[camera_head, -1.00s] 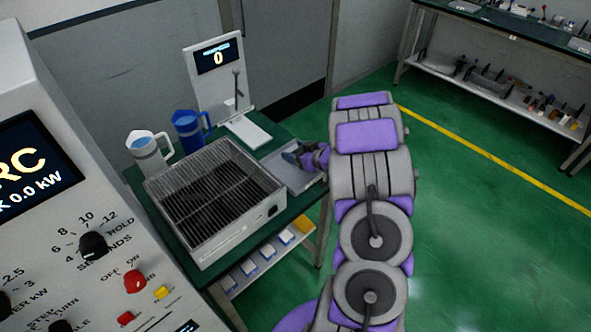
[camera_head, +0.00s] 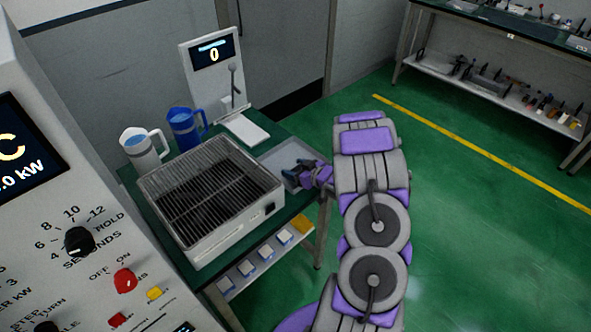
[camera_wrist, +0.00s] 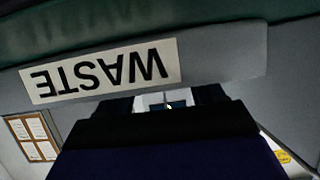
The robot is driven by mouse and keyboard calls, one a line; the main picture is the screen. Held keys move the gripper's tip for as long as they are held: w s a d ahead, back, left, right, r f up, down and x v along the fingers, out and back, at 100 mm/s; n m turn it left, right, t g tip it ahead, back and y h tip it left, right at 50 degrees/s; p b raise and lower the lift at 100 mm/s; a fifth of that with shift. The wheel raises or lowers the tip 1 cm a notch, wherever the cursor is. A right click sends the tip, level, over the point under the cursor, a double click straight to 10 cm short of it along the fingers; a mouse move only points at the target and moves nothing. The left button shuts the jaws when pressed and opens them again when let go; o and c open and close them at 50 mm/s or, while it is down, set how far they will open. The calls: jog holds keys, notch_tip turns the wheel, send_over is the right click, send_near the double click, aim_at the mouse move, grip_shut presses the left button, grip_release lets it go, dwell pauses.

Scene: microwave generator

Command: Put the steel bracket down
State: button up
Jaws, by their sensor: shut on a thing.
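My gripper (camera_head: 297,172) is at the grey tray (camera_head: 270,158) on the green bench, to the right of the grill-topped box. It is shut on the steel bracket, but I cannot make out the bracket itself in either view. In the wrist view the dark gripper (camera_wrist: 165,112) fills the lower middle. A grey wall with an upside-down WASTE label (camera_wrist: 105,72) is close in front of it. I cannot tell whether the bracket touches the tray.
The grill-topped box (camera_head: 215,200) stands left of the tray. A white jug (camera_head: 142,155), a blue jug (camera_head: 183,128) and a display stand with a lever (camera_head: 213,65) are behind. A control panel (camera_head: 60,215) is at left. Green floor is open at right.

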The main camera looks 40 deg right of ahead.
jog(key=o, duration=1.1)
